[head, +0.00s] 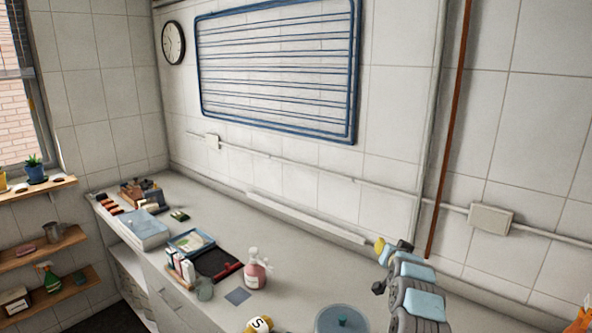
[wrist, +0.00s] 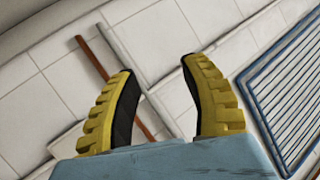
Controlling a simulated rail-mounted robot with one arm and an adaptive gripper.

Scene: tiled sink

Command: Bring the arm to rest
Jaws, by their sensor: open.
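My gripper (wrist: 158,68) is open and empty in the wrist view, with its two yellow-and-black fingers spread apart. In the head view, the yellow end of my gripper (head: 380,246) shows at the right, above the counter's back area and in front of the wall. My grey and light blue arm (head: 420,290) rises from the bottom edge. The fingers are too small there to make out clearly.
A blue wire rack (head: 352,120), a brown pipe (head: 449,140) and a junction box (head: 490,219) are on the wall.

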